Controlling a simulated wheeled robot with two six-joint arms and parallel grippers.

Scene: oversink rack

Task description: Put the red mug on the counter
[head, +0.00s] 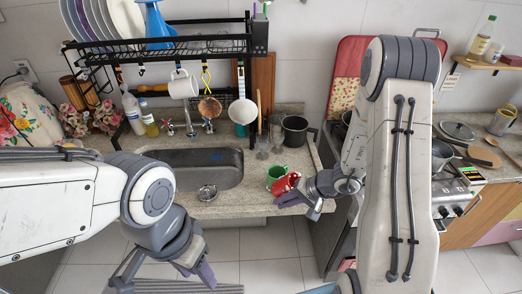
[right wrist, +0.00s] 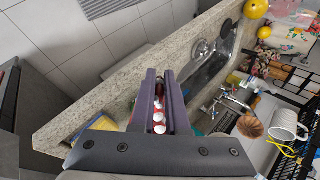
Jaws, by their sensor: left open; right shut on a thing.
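The red mug (head: 284,184) is in my right gripper (head: 290,195), over the front part of the counter (head: 235,208) right of the sink. In the right wrist view, a red strip with white spots (right wrist: 159,118) shows between the two fingers (right wrist: 160,110), which are closed on it. The fingers hide much of the mug, and I cannot tell whether it touches the counter. A green mug (head: 275,174) is right beside it, partly behind. My left gripper (head: 165,277) is open and empty, low in front of the counter.
The metal sink (head: 215,158) with a drain strainer lies left of the mugs. Clear glasses (head: 262,150) and a dark pot (head: 296,130) stand behind. A black rack (head: 160,50) with plates and a hanging white mug (head: 183,84) spans above. The stove is at right.

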